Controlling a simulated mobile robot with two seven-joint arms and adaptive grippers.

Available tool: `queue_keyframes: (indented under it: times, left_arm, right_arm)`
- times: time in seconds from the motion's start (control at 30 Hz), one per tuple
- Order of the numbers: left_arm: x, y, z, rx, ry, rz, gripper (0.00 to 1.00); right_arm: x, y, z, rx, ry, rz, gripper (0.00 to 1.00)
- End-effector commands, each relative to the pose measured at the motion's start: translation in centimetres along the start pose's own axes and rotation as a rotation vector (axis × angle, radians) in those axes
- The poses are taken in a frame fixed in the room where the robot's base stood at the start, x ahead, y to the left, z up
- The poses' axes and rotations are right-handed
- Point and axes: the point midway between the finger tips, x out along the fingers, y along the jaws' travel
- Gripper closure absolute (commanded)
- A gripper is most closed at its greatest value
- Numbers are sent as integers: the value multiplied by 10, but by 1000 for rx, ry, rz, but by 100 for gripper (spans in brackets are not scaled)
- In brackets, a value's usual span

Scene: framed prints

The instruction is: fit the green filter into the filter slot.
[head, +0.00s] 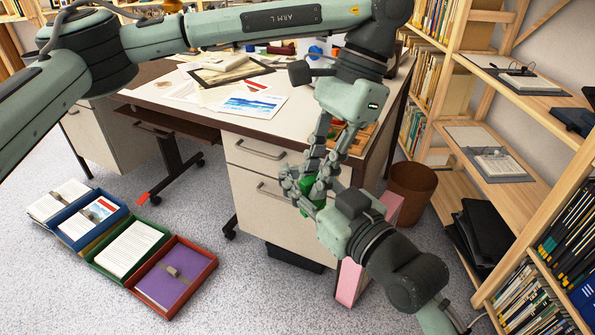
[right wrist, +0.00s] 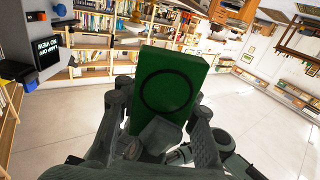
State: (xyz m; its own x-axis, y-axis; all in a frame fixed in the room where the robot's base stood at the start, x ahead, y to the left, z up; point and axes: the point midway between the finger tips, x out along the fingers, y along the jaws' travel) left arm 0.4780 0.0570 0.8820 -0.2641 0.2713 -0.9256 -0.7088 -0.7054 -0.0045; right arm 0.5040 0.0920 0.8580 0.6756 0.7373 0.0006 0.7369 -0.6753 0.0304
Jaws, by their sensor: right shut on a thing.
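The green filter (head: 318,198) is a flat green block, mostly hidden among gripper fingers in the head view. In the right wrist view the filter (right wrist: 172,85) shows a dark ring on its broad face and sticks out past the fingers. My right gripper (head: 306,185) is shut on it; its fingers (right wrist: 160,118) flank the block in the wrist view. My left gripper (head: 318,172) reaches down from above, with its fingertips close around the same spot. Whether they touch the filter or are closed I cannot tell. I cannot make out the filter slot in either view.
A cluttered white desk (head: 180,88) with drawers (head: 262,190) stands behind the grippers. Open coloured boxes (head: 172,279) lie on the carpet at left. A brown bin (head: 411,190) and wooden shelves (head: 505,185) stand at right. The wrist view shows a dark screen (right wrist: 46,48) with white text.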

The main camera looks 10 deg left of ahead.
Motion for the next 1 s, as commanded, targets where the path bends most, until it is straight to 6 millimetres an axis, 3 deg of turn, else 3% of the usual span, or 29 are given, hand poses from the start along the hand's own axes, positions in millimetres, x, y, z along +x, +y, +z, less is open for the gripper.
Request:
queue_keyframes:
  times: [0.13, 0.57, 1.0]
  left_arm:
    - [0, 0, 0, 1, -2, 0, 63]
    - [-8, 0, 1, 0, -3, -2, 63]
    - [-95, 0, 0, -2, 0, -5, 63]
  right_arm:
    - [0, 1, 0, -1, 0, 2, 100]
    - [0, 2, 0, -2, 0, 4, 100]
    - [0, 2, 0, -2, 0, 4, 100]
